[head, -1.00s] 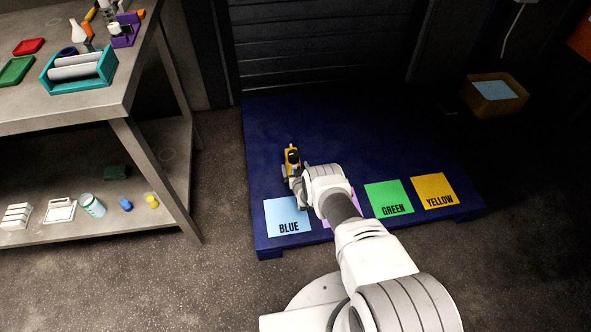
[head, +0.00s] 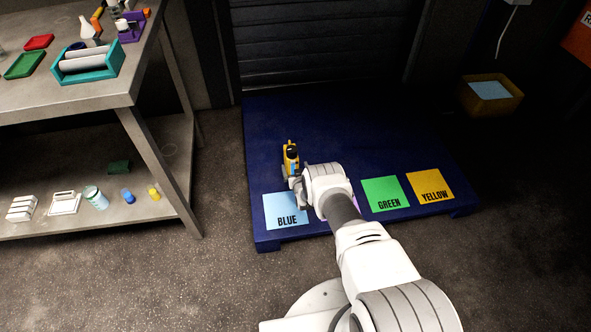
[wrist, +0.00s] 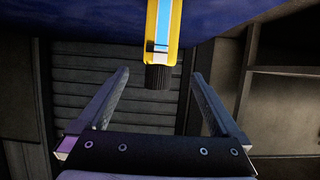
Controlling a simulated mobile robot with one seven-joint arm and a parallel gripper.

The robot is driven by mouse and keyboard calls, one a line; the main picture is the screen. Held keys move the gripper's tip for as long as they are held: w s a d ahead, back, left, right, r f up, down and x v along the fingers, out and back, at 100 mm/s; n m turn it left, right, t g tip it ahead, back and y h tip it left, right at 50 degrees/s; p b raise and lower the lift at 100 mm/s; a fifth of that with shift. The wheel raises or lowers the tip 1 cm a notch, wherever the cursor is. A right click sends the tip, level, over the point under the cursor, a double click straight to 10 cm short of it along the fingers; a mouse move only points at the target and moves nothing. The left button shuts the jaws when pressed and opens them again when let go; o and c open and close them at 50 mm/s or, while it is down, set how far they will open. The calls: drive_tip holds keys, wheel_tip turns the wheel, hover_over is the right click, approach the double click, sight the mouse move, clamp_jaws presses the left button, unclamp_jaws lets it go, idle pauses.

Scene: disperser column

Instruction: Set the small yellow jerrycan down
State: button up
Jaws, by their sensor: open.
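The small yellow jerrycan (head: 290,158) stands upright on the blue pallet (head: 345,125), just behind the BLUE square. It has a blue label and a dark cap. In the wrist view, which is turned upside down, the jerrycan (wrist: 164,30) shows at the top centre with its cap pointing down the picture. My gripper (wrist: 159,73) is open, its two fingers spread to either side of the cap line with clear gaps. In the head view my gripper (head: 295,181) is right in front of the jerrycan, and its fingers are partly hidden.
Blue (head: 286,210), green (head: 386,194) and yellow (head: 431,187) labelled squares lie along the pallet's front edge; another is mostly hidden by my arm. A workbench (head: 115,100) stands left. A yellow bin (head: 491,99) is at the back right. The pallet's rear is clear.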

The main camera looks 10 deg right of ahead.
drive_tip(key=shift+s+r, duration=0.1)
drive_tip(key=shift+r, duration=0.05)
drive_tip(key=w+r+g, duration=0.1)
drive_tip(key=w+r, duration=0.6)
drive_tip(key=r, duration=0.6)
wheel_tip(320, 180, up, 25)
drive_tip(key=s+g, duration=0.1)
drive_tip(key=g, duration=0.1)
drive_tip(key=s+r+g, duration=0.2)
drive_tip(key=s+r, duration=1.2)
drive_tip(key=r, duration=0.4)
drive_tip(key=s+r, duration=0.6)
drive_tip(key=s, duration=0.7)
drive_tip(key=s+g, duration=0.3)
drive_tip(key=s, duration=2.2)
drive_tip(key=shift+f, duration=0.45)
